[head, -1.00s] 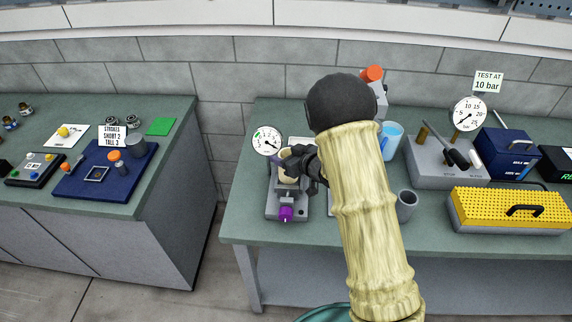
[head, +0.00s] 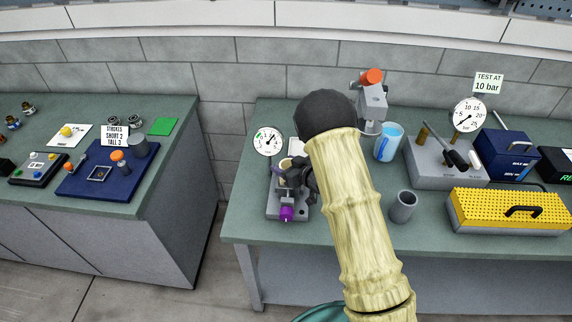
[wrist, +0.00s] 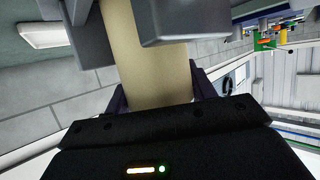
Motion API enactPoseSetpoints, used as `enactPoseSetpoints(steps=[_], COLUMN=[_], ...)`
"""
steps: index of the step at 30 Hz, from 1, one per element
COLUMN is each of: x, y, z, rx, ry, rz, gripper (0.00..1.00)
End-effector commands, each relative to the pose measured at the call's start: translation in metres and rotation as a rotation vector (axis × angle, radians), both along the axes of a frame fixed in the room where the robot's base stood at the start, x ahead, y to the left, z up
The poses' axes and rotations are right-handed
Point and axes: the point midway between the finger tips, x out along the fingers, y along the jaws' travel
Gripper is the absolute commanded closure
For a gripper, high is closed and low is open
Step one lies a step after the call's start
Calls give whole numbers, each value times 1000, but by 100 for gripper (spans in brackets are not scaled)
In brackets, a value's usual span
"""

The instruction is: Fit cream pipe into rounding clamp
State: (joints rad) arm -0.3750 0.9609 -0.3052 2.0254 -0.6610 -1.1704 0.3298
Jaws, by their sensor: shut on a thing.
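The cream pipe (head: 286,162) is a short cream tube, upright or nearly so, at the rounding clamp. The rounding clamp is a grey device with a purple knob (head: 287,213) at its front, on the left part of the right bench. My gripper (head: 292,174) is shut on the pipe from the right, hiding much of it and the clamp's middle. In the wrist view, the cream pipe (wrist: 148,65) runs from my dark fingers up between two grey blocks; the right block overlaps it. I cannot tell whether it is fully seated.
A round gauge (head: 268,141) stands behind the clamp. A grey cup (head: 403,206), a blue cup (head: 389,142) and an orange-topped grey device (head: 371,98) stand to its right. A yellow perforated box (head: 510,208) is further right. The left bench is separated by a gap.

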Motion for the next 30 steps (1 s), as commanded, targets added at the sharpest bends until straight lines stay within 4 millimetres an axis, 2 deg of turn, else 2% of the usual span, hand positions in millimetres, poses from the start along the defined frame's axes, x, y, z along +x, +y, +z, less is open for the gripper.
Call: enactPoseSetpoints(steps=[4, 5, 8, 20, 26, 30], x=[0, 0, 0, -1, -18, -36], y=[-1, -1, -1, 0, -18, -37], z=[-4, -3, -3, 2, 9, 19], rx=[0, 0, -1, -1, 0, 1], ry=[0, 0, 1, 1, 1, 1], rz=[-2, -2, -2, 0, -4, -7], gripper=[70, 41, 23, 23, 23, 23])
